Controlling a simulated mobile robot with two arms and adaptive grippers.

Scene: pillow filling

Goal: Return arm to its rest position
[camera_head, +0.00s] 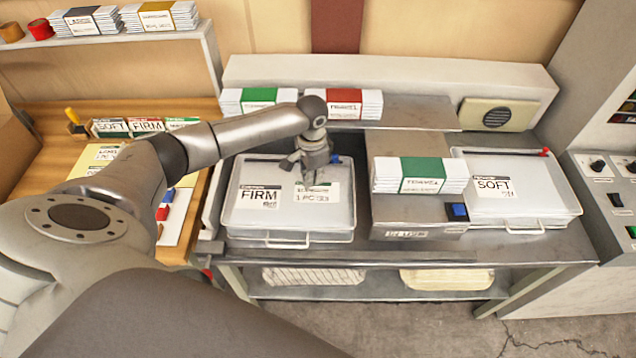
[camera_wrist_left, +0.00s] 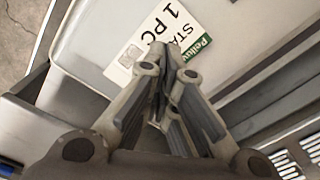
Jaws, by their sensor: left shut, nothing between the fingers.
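My left arm (camera_head: 245,130) reaches in from the left over the workbench. My left gripper (camera_head: 304,172) is shut and empty, just above the FIRM bin (camera_head: 240,222) in the head view. In the left wrist view the gripper's fingers (camera_wrist_left: 172,62) are together, in front of a white label card (camera_wrist_left: 165,32) on the bin's lid. The card partly hides behind the fingers. I cannot tell whether the fingertips touch the card or lid. My right gripper is not in view.
The SOFT bin (camera_head: 535,190) stands at the right. Between the bins is a metal stand (camera_head: 415,210) with a green-banded packet stack (camera_head: 420,175) and a blue button (camera_head: 457,211). A shelf behind holds more packets (camera_head: 350,103). A wooden side table (camera_head: 60,150) lies at left.

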